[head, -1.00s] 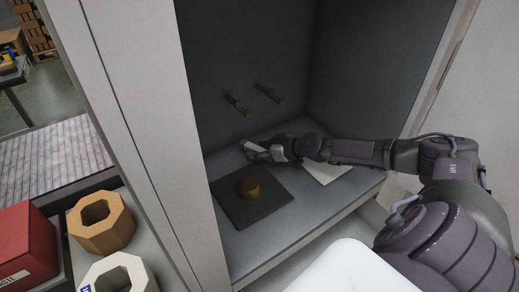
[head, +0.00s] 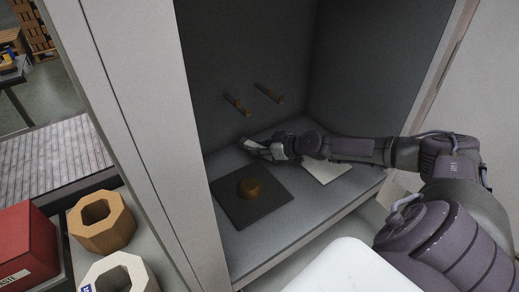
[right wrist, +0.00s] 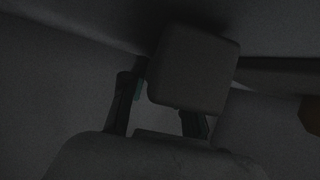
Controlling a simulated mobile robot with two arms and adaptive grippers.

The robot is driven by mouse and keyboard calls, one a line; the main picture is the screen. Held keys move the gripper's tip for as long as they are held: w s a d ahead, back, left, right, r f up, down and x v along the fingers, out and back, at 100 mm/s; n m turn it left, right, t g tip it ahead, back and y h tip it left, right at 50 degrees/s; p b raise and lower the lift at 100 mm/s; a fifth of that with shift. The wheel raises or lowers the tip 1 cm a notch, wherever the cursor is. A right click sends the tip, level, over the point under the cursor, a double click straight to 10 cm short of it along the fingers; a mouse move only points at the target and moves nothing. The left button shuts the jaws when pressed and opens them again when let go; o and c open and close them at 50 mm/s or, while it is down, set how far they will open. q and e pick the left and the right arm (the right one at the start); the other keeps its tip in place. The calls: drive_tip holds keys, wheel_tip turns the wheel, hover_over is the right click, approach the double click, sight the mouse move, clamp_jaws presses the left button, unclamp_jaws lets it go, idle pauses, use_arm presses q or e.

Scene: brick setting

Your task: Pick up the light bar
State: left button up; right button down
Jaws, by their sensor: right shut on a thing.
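My right gripper (head: 250,147) reaches into the grey cabinet niche from the right, low near the back wall and behind the dark square mat. It also shows in the right wrist view (right wrist: 162,112), where its fingers are shut on a grey block-like end with rounded corners, which I take to be the light bar (right wrist: 198,65). The wrist view is dark, so the bar's full length cannot be made out. In the head view the bar is small and mostly hidden by the fingers. My left gripper is not in view.
A brown block (head: 249,187) sits on the dark mat (head: 262,212). A pale flat sheet (head: 328,173) lies right of it, under my arm. Two wooden pegs (head: 237,105) stick out of the back wall above. Octagonal rings (head: 101,221) and a red box (head: 25,246) stand outside, left.

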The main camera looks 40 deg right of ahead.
drive_tip(key=shift+r, duration=0.55)
wheel_tip(320, 180, up, 2)
drive_tip(key=shift+r+p, duration=0.15)
drive_tip(key=shift+p, duration=0.5)
drive_tip(key=s+d+b, duration=0.1)
drive_tip(key=b, duration=0.1)
drive_tip(key=d+r+b, duration=0.1)
drive_tip(key=b, duration=0.1)
drive_tip(key=shift+s+d, duration=0.25)
drive_tip(key=shift+s, duration=0.15)
drive_tip(key=shift+s+d+r+b, duration=0.25)
drive_tip(key=shift+d+b, duration=0.3)
drive_tip(key=shift+b, duration=0.5)
drive_tip(key=shift+s+d+r+b, duration=0.2)
drive_tip(key=shift+r+b, duration=0.15)
drive_tip(key=shift+b, duration=0.4)
drive_tip(key=shift+s+d+r, duration=0.1)
drive_tip(key=shift+d+r, duration=0.1)
drive_tip(key=shift+r, duration=0.3)
drive_tip(key=s+d+r+b, duration=0.3)
drive_tip(key=d+r+b, duration=0.1)
drive_tip(key=d, duration=0.1)
drive_tip(key=shift+s+d, duration=0.15)
drive_tip(key=shift+s, duration=0.2)
